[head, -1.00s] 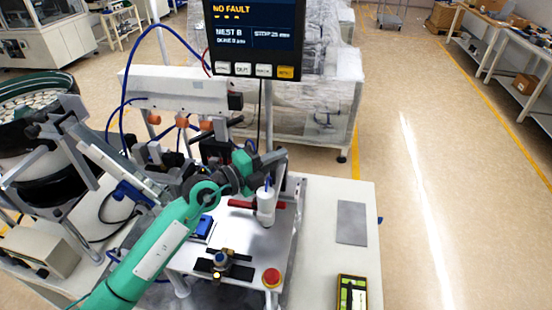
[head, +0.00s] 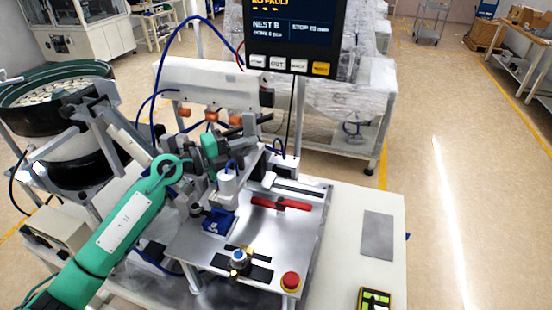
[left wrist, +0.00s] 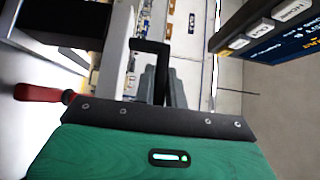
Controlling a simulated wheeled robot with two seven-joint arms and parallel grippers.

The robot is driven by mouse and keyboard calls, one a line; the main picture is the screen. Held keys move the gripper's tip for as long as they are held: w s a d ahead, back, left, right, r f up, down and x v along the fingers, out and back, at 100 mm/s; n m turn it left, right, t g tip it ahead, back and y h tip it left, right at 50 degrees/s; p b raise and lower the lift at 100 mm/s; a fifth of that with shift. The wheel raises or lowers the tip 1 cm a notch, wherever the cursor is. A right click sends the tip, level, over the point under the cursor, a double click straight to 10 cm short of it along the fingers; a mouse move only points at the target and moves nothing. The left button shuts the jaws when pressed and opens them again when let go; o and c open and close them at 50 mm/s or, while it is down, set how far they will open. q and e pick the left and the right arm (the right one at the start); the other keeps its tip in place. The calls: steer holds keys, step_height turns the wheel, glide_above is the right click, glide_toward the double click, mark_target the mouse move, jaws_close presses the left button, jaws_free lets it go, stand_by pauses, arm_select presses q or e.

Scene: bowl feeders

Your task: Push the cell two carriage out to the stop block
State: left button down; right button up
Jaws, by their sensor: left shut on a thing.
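My left arm comes in from the lower left, and its gripper (head: 238,134) is at the back of the metal fixture plate, crowded by dark parts. In the left wrist view the grey fingers (left wrist: 160,88) are shut on a black bent handle (left wrist: 150,47), beside a pale block (left wrist: 115,50). In the head view a white block (head: 285,166) stands behind a dark slotted rail (head: 298,189); I cannot tell for sure which part is the cell two carriage. A red bar (head: 280,203) lies across the plate. I cannot single out the stop block. My right gripper is out of view.
A display (head: 292,35) reading NEST B hangs above the back. A bowl feeder (head: 60,95) stands left.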

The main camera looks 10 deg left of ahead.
arm_select(q)
steer(key=a, duration=0.2)
steer(key=w+a+b, duration=0.1)
steer(key=a, duration=0.1)
steer(key=shift+a, duration=0.3)
